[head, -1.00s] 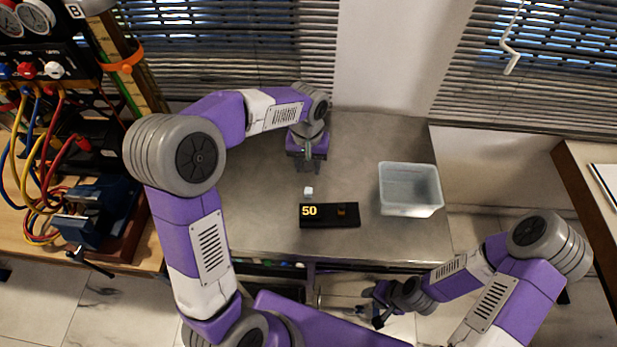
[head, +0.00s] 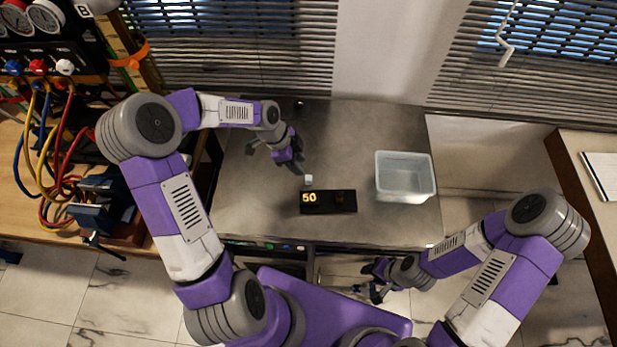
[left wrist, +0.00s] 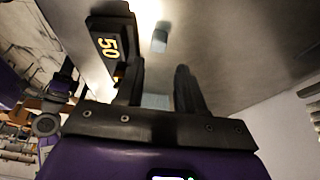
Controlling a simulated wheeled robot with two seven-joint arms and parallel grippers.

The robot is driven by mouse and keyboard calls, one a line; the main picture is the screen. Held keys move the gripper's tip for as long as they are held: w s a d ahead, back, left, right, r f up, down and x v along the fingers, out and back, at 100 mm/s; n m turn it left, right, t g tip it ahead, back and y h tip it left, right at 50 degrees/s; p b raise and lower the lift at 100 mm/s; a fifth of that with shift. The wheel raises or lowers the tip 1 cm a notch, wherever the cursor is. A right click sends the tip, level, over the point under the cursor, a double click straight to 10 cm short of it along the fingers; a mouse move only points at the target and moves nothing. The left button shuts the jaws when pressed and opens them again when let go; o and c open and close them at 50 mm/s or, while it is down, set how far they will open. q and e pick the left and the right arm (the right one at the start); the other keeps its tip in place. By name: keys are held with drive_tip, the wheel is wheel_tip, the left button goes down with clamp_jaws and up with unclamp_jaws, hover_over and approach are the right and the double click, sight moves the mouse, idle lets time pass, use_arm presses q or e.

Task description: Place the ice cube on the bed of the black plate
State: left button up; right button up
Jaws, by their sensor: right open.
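The ice cube (head: 308,180) is a small pale cube on the grey table, just behind the left part of the black plate. It also shows in the left wrist view (left wrist: 160,37), beyond my fingertips. The black plate (head: 328,203) bears a yellow "50" at its left and a small brownish mark at its right; it is at upper left in the left wrist view (left wrist: 112,42). My left gripper (head: 294,166) is just behind and left of the cube. Its fingers (left wrist: 160,68) are apart, with no cube between them. My right gripper (head: 368,281) is open and empty before the table's front edge.
A translucent bin (head: 405,177) stands on the table right of the plate. A rig with gauges and coloured hoses (head: 50,140) is at the left. The grey table (head: 255,205) is clear left of the plate. Blinds (head: 240,50) hang behind.

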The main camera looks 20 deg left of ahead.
sight(308, 178)
use_arm(q)
drive_tip(key=b+x, duration=0.1)
drive_tip(key=x, duration=0.6)
drive_tip(key=shift+s+f, duration=0.1)
drive_tip(key=shift+f, duration=0.1)
clamp_jaws()
